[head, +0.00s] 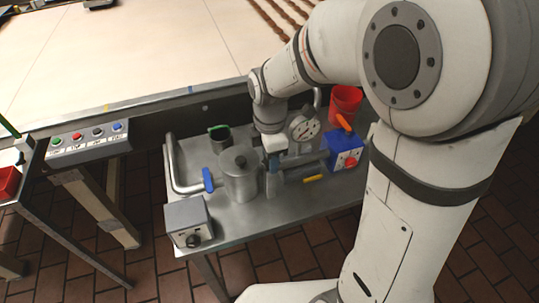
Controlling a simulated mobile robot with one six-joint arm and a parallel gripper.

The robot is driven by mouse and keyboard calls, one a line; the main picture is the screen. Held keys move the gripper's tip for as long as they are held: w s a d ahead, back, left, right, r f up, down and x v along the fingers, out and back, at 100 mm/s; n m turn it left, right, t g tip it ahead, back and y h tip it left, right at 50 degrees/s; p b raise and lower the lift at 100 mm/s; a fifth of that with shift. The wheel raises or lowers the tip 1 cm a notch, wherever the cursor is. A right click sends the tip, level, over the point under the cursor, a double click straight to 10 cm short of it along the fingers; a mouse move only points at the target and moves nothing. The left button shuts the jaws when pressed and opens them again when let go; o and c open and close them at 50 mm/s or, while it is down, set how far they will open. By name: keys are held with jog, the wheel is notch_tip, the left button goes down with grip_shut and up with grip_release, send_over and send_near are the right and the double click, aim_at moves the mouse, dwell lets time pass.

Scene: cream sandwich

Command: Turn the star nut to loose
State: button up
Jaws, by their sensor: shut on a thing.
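My gripper (272,164) reaches down at the middle of the steel bench, just right of a lidded metal pot (238,178). Its fingers are shut on a small part there, which appears to be the star nut. The star nut is mostly hidden by the fingers and too small to make out, so its turn cannot be read. A grey clamp-like fixture (303,167) with a horizontal bar stands right beside the gripper. A round dial gauge (304,127) rises behind it.
A pipe (178,172) with a blue lever (208,180) is at left. A grey box (189,223) with a black knob stands at front left. A blue box (343,150) with an orange lever and a red cup (345,103) are at right.

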jog(key=o, duration=1)
jog(key=shift+c, duration=0.2)
notch_tip(320, 180, up, 8)
jog(key=shift+f, duration=0.1)
jog(key=s+d+m+t, duration=0.2)
jog(key=s+d+m, duration=1)
jog(key=m, duration=0.9)
jog(key=shift+s+d+t, duration=0.15)
jog(key=shift+s+t, duration=0.1)
jog(key=shift+t, duration=0.05)
